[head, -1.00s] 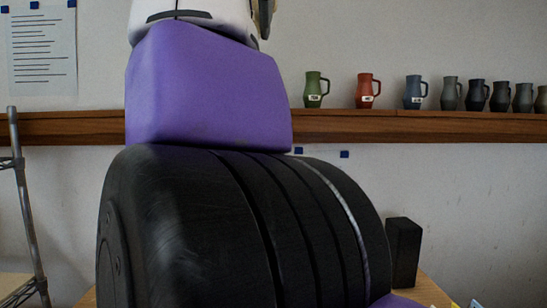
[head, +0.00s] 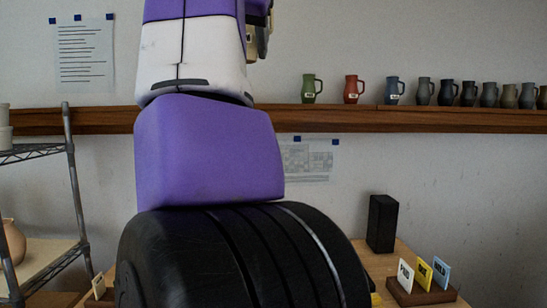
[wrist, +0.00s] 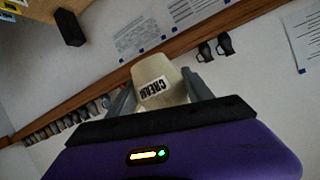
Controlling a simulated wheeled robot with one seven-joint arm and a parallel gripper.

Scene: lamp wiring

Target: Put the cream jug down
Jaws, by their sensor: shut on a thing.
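The cream jug (wrist: 153,69) is pale cream with a white label reading "CREAM", upside down in the wrist view. My gripper (wrist: 160,97) is shut on it, with one grey finger on each side. The jug is held up, with wall and shelf behind it in that picture. No surface shows touching it. In the head view my arm fills the middle, and I cannot make out the jug there.
A wooden wall shelf (head: 420,122) carries a row of jugs, including green (head: 311,90), red (head: 353,91) and blue (head: 394,92). Below right, a table holds a black box (head: 382,222) and a wooden holder (head: 420,295) with cards. A wire rack (head: 72,190) stands left.

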